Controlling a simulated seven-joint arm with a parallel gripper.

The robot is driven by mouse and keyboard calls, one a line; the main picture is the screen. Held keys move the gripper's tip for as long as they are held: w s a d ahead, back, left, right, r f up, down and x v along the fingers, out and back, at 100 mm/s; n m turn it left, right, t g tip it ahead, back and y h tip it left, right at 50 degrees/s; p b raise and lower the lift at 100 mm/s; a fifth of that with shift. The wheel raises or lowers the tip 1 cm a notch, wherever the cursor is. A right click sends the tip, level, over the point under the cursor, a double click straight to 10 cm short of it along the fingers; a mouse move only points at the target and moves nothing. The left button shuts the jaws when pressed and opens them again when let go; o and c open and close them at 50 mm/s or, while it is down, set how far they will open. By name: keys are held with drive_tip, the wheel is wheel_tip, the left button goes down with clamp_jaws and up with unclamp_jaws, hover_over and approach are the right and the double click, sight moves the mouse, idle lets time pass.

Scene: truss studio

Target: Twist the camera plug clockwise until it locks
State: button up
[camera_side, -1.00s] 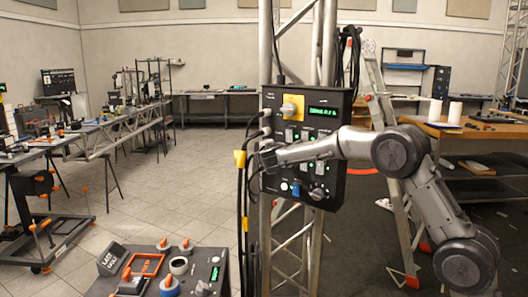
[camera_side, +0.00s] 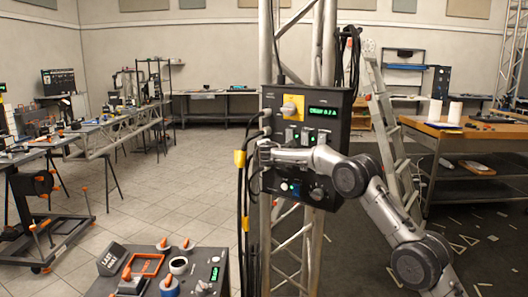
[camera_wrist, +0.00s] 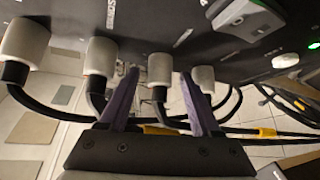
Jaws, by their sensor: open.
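A black control panel (camera_side: 345,118) is mounted on the truss, with grey cable plugs along its left side. In the wrist view, several grey plugs stand in a row on the panel: one at far left (camera_wrist: 25,42), one left of my gripper (camera_wrist: 100,57), one between my fingers (camera_wrist: 160,68) and one just right of them (camera_wrist: 203,78). Black cables bend away from them. I cannot read which is the camera plug. My gripper (camera_wrist: 158,80) is open, its purple fingers on either side of the third plug, with gaps visible. In the side view my gripper (camera_side: 264,152) is at the panel's left edge.
Black cables with a yellow clip (camera_side: 239,158) hang left of the truss (camera_side: 279,240). A console (camera_side: 205,268) stands below left. A ladder (camera_side: 392,130) stands behind my arm.

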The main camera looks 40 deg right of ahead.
drive_tip(key=shift+w+d, duration=0.25)
drive_tip(key=shift+f, duration=0.1)
clamp_jaws()
